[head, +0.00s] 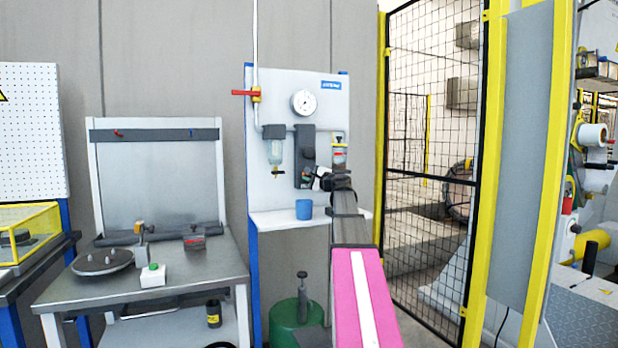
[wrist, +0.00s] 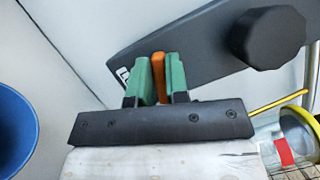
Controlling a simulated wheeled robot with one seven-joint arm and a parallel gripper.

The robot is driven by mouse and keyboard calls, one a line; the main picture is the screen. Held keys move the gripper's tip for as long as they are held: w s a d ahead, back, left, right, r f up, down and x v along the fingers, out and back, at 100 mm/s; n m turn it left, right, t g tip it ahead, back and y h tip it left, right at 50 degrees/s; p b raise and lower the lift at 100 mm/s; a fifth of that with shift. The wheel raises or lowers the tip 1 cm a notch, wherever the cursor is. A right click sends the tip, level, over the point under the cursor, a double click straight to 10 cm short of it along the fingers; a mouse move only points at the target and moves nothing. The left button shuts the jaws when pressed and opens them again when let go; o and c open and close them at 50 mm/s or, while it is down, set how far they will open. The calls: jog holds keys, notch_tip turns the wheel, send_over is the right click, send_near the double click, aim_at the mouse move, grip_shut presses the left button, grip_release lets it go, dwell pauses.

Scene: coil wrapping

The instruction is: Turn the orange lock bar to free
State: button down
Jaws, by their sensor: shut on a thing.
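The orange lock bar (wrist: 159,66) shows in the wrist view as a narrow upright strip between my gripper's two green fingers. My gripper (wrist: 160,82) is shut on it, with a finger on each side. The bar sits in front of a dark grey body (wrist: 215,45) with a large black knob (wrist: 268,38) to its right. In the head view my gripper (head: 318,178) is at the dark grey unit (head: 305,155) on the wall panel. The bar cannot be made out there. A small pale mark beside the left finger is only partly visible.
A blue cup (head: 304,209) stands on the white shelf (head: 275,222) below the unit; it also shows in the wrist view (wrist: 14,118). A gauge (head: 303,102), a red-handled valve (head: 245,93) and a clear filter bowl (head: 275,155) are close by. A mesh fence (head: 430,175) stands right.

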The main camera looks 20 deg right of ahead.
jog(key=shift+f+n+g, duration=0.1)
jog(key=shift+n+g, duration=0.6)
jog(key=shift+n, duration=1)
jog(key=c, duration=1.1)
grip_release()
jog(key=shift+s, duration=0.1)
jog(key=v, duration=1)
jog(key=shift+s+d, duration=0.1)
jog(key=shift+s, duration=0.2)
jog(key=shift+s, duration=0.1)
